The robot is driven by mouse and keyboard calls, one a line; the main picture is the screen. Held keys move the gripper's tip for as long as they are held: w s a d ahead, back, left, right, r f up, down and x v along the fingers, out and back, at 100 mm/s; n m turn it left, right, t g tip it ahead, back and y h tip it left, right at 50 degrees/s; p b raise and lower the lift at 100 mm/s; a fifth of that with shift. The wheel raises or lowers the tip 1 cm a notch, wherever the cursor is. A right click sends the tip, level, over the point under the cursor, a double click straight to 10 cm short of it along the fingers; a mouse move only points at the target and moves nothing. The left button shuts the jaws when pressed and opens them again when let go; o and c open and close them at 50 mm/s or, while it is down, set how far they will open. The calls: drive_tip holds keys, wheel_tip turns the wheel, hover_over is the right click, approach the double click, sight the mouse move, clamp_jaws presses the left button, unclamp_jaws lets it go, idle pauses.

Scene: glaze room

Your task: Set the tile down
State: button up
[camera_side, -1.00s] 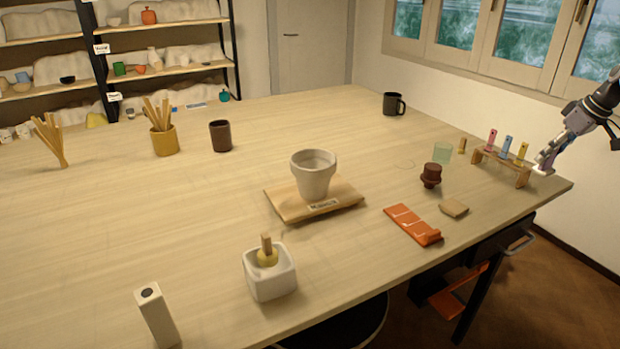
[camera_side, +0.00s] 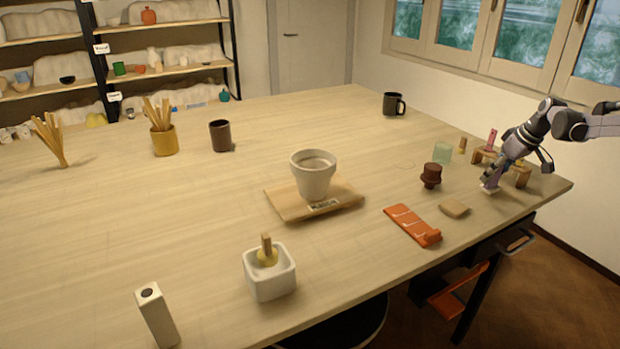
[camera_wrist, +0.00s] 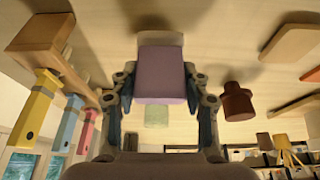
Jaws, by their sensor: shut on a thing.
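My gripper (camera_side: 491,181) is shut on a lilac tile with a whitish end (camera_wrist: 162,74), which lies between the two fingers in the wrist view. In the side view the tile (camera_side: 488,188) shows as a small pale piece under the fingertips, low over the table in front of the wooden rack (camera_side: 522,177). I cannot tell whether it touches the table. The rack also shows in the wrist view (camera_wrist: 45,60) at left, with a yellow tile (camera_wrist: 34,110), a blue tile (camera_wrist: 70,122) and a pink tile (camera_wrist: 88,130). My arm hides part of the rack in the side view.
A dark brown stoppered object (camera_side: 431,175), a pale green block (camera_side: 442,152) and a tan sponge-like block (camera_side: 453,208) are near my gripper. An orange tray (camera_side: 408,223) lies in front. A white pot (camera_side: 313,177) stands on a board. The table's right edge is close.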

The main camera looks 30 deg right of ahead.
drive_tip(key=shift+f, duration=0.3)
drive_tip(key=shift+f, duration=0.1)
drive_tip(key=o, duration=1.2)
drive_tip(key=v, duration=1.2)
drive_tip(key=a+r, duration=0.1)
drive_tip(key=a, duration=1)
drive_tip(key=s+a+f+t, duration=0.1)
drive_tip(key=s+a+f, duration=0.2)
drive_tip(key=a, duration=0.4)
drive_tip(key=s+a+f, duration=0.2)
drive_tip(key=s+a, duration=0.3)
drive_tip(key=a, duration=0.3)
drive_tip(key=s+a+f+t, duration=0.1)
drive_tip(key=s+a+f, duration=0.2)
drive_tip(key=s+a, duration=0.2)
drive_tip(key=shift+a+f+t, duration=0.15)
drive_tip(key=shift+a, duration=0.75)
drive_tip(key=shift+a+f+t, duration=0.15)
drive_tip(key=shift+a, duration=0.7)
